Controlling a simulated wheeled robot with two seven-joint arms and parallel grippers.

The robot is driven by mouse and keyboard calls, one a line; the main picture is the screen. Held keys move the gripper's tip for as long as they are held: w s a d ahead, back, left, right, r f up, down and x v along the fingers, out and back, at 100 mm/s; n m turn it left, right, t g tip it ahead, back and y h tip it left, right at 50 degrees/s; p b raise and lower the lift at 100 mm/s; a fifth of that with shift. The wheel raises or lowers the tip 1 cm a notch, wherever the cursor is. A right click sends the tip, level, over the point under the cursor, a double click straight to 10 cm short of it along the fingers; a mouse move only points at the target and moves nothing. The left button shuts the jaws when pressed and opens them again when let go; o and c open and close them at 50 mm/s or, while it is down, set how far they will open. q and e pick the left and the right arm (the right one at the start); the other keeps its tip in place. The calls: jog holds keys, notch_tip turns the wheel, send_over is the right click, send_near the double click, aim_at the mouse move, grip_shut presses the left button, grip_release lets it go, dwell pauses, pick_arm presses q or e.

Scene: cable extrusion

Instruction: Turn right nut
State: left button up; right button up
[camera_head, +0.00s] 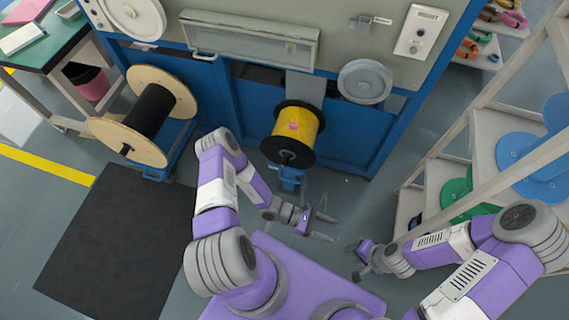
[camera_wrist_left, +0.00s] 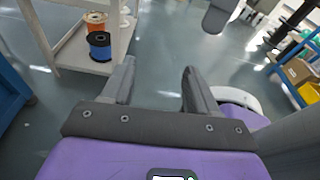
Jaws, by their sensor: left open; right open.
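The yellow spool (camera_head: 302,122) with black flanges sits on a blue stand at the machine's front, right of the wooden spool. A small dark nut or shaft end (camera_head: 287,157) shows at the middle of its near flange; its detail is too small to tell. My left gripper (camera_head: 326,226) is open and empty, below and right of the yellow spool, apart from it. In the left wrist view its two fingers (camera_wrist_left: 157,75) stand apart with only floor between them. My right gripper (camera_head: 353,262) is open and empty, lower and farther right, away from both spools.
The wooden spool (camera_head: 152,110) with black cable stands on the left. A blue machine (camera_head: 345,130) closes off the back. A shelf with blue and green spools (camera_head: 455,135) stands on the right. A black mat (camera_head: 110,245) lies on the floor at lower left.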

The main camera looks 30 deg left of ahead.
pick_arm(q)
jog(key=w+a+n+t+y, duration=0.1)
jog(key=w+a+n+t, duration=0.2)
jog(key=w+n+t, duration=0.25)
jog(key=n+t+y+p, duration=0.1)
jog(key=n+t+y, duration=0.8)
jog(key=n+y, duration=0.8)
send_near(284, 165)
jog(key=w+m+y, duration=0.2)
jog(key=w+m, duration=0.1)
jog(key=shift+n, duration=0.25)
jog(key=x, duration=0.2)
jog(key=b+x, duration=0.1)
jog(key=x, duration=0.2)
jog(key=shift+w+f, duration=0.4)
jog(key=shift+w+a+r+b, duration=0.1)
jog(key=shift+w+a+b, duration=0.15)
jog(key=shift+w, duration=0.45)
